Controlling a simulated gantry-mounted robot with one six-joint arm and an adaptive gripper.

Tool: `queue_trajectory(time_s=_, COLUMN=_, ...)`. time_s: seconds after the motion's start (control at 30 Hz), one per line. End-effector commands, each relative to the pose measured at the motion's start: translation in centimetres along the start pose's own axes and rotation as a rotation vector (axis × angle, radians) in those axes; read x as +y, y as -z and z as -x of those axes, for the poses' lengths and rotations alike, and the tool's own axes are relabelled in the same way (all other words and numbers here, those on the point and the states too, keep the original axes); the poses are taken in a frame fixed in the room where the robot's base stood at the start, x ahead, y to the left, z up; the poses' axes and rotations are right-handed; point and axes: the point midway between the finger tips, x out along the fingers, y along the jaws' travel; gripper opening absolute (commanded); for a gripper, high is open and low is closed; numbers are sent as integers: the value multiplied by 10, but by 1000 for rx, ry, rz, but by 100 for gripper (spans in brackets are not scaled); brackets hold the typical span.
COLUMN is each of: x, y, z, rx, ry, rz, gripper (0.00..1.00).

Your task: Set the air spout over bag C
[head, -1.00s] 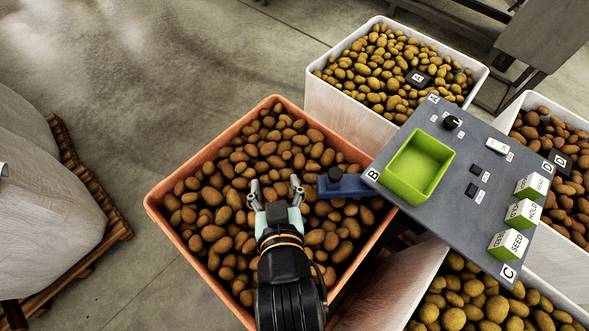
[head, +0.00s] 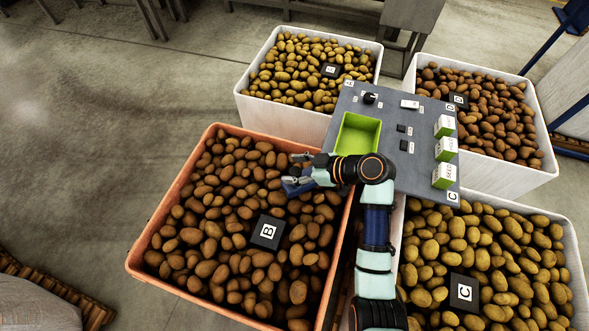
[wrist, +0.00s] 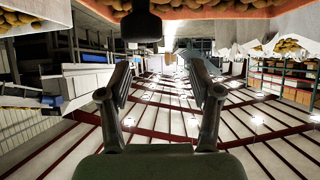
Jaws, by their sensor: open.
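The blue air spout (head: 297,188) sticks out from the left side of the grey panel, over orange-rimmed bag B (head: 140,245). My gripper (head: 296,169) is open, pointing left just above the spout and partly hiding it. In the wrist view, a dark knob-like part (wrist: 140,26) hangs beyond my open, empty fingers (wrist: 157,75), slightly left of centre; I cannot tell whether anything touches. Bag C (head: 573,262), white-rimmed with a C tag (head: 463,292), stands at the lower right, full of potatoes.
The grey panel (head: 415,175) carries a green tray (head: 358,135), a black knob (head: 369,98) and several green-and-white blocks. White bags A (head: 262,100) and D (head: 545,150) stand behind. My arm crosses the panel's front edge.

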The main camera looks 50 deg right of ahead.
Motion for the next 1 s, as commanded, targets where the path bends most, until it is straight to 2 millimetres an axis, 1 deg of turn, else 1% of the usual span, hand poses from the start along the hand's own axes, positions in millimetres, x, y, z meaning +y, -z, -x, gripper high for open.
queue_trajectory(time_s=0.03, x=12, y=-19, z=20, rx=38, ry=15, rz=-8, gripper=64)
queue_trajectory(time_s=0.1, x=18, y=-35, z=38, rx=91, ry=36, rz=4, gripper=64)
queue_trajectory(time_s=0.2, x=21, y=-44, z=52, rx=134, ry=46, rz=18, gripper=64)
queue_trajectory(time_s=0.3, x=20, y=-45, z=52, rx=142, ry=49, rz=23, gripper=64)
queue_trajectory(time_s=0.37, x=20, y=-44, z=49, rx=141, ry=50, rz=24, gripper=64)
queue_trajectory(time_s=0.43, x=20, y=-43, z=40, rx=140, ry=49, rz=23, gripper=64)
queue_trajectory(time_s=0.6, x=18, y=-39, z=8, rx=139, ry=50, rz=24, gripper=64)
queue_trajectory(time_s=0.73, x=17, y=-36, z=-13, rx=139, ry=50, rz=24, gripper=64)
queue_trajectory(time_s=0.83, x=17, y=-34, z=-22, rx=139, ry=48, rz=23, gripper=64)
queue_trajectory(time_s=1.0, x=17, y=-33, z=-26, rx=138, ry=47, rz=22, gripper=64)
